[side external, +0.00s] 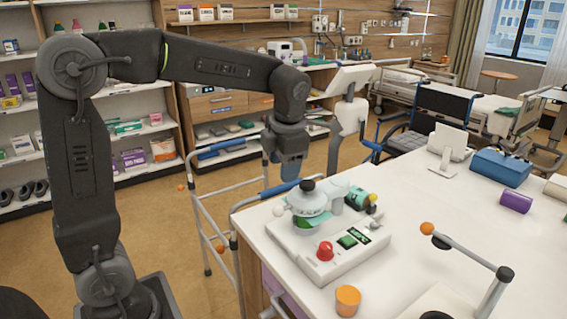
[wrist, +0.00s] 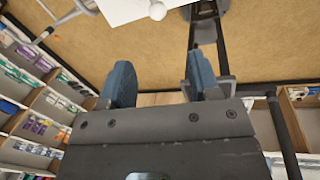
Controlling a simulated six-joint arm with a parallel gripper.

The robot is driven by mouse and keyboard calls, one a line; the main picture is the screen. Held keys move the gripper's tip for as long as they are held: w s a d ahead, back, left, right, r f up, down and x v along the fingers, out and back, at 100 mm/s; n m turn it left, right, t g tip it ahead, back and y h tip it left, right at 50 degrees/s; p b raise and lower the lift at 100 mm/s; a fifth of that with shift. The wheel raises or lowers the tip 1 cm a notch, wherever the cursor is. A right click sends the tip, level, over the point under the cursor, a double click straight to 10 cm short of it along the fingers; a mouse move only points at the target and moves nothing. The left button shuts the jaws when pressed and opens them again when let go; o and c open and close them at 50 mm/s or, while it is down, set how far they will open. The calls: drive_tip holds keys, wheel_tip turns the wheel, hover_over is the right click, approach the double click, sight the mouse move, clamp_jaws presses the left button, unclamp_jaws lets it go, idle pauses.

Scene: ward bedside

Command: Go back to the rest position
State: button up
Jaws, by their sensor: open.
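My gripper (side external: 292,172) hangs below my wrist in the side view, in the air above the far left edge of the white table (side external: 440,222). It is beside the blue-handled walking frame and apart from the things on the table. In the wrist view the two blue fingers of my gripper (wrist: 156,84) stand apart with nothing between them. Beyond them show the brown floor and a corner of a white surface.
A white device (side external: 325,250) with a red knob stands on the table below my gripper. An orange cup (side external: 347,300), a purple cylinder (side external: 515,201) and a blue box (side external: 500,164) are also there. The walking frame (side external: 222,232) stands close by. Shelves (side external: 130,140) line the back.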

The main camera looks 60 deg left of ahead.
drive_tip(key=s+d+m+t, duration=0.1)
drive_tip(key=s+m, duration=0.4)
drive_tip(key=m, duration=0.6)
drive_tip(key=s+d+m+t+h, duration=0.1)
drive_tip(key=s+d+m+t, duration=0.1)
drive_tip(key=s+m, duration=0.4)
drive_tip(key=s+d+m+t+h, duration=0.1)
drive_tip(key=s+m, duration=0.4)
drive_tip(key=m, duration=1.2)
drive_tip(key=d+t, duration=0.1)
drive_tip(key=d, duration=0.1)
drive_tip(key=shift+s+d+f, duration=0.35)
drive_tip(key=shift+s+f, duration=0.05)
